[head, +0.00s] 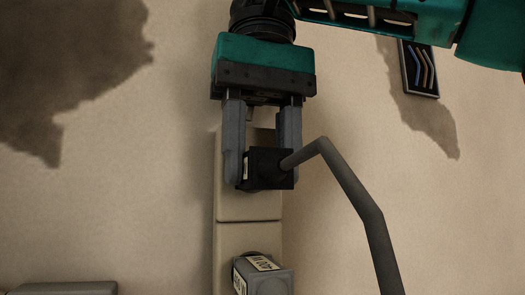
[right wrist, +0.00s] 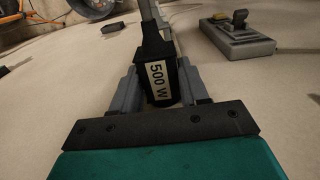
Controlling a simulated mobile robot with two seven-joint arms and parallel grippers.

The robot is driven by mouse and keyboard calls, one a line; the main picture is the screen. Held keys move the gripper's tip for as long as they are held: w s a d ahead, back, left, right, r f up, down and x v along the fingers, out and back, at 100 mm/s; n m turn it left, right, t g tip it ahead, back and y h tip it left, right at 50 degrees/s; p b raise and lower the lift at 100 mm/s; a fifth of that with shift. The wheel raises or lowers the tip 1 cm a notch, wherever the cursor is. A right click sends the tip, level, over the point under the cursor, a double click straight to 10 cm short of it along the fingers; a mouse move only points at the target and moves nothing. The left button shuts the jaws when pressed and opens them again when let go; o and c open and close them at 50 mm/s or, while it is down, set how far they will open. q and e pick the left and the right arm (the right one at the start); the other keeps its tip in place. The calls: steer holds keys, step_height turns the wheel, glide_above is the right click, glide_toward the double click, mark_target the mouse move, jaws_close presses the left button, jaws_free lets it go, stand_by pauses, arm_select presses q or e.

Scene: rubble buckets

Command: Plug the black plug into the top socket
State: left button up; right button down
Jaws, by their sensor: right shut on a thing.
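The black plug (head: 268,168) is between the fingers of my right gripper (head: 262,165), which is shut on it. A thick grey cable runs from the plug to the right and down. In the right wrist view the plug (right wrist: 160,78) carries a white "500 W" label and sits between the grey fingers. My left gripper is not in view.
A grey plug (head: 264,275) with a white label is at the lower part of the strip. A grey switch box (right wrist: 238,36) shows in the right wrist view.

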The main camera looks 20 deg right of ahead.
steer(key=shift+w, duration=0.15)
steer(key=shift+c, duration=2.4)
jaws_free()
